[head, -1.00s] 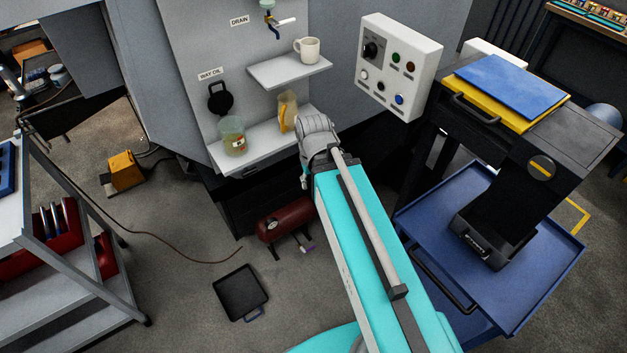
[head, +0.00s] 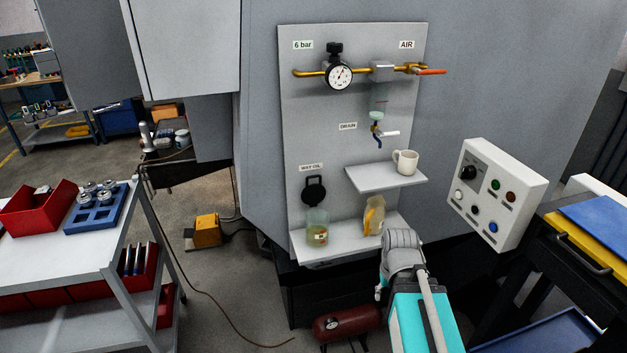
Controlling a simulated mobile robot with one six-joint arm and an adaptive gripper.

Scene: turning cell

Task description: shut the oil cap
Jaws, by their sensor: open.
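The oil cap (head: 314,186) is a black round piece on the grey panel, below the WAY OIL label and above the lower shelf. A dark disc shows with another dark part just beneath it; at this size I cannot tell how far the cap stands open. My arm reaches in from the bottom of the head view, with its grey wrist right of the cap and lower, in front of the lower shelf's right end. My gripper's fingers are hidden behind the wrist. Nothing of mine visibly touches the cap.
The lower shelf (head: 340,249) holds a greenish jar (head: 317,228) and a yellow bottle (head: 374,216). A white mug (head: 405,162) stands on the upper shelf (head: 372,181). A gauge (head: 339,76) and a control box (head: 495,195) are nearby. Space directly before the cap looks clear.

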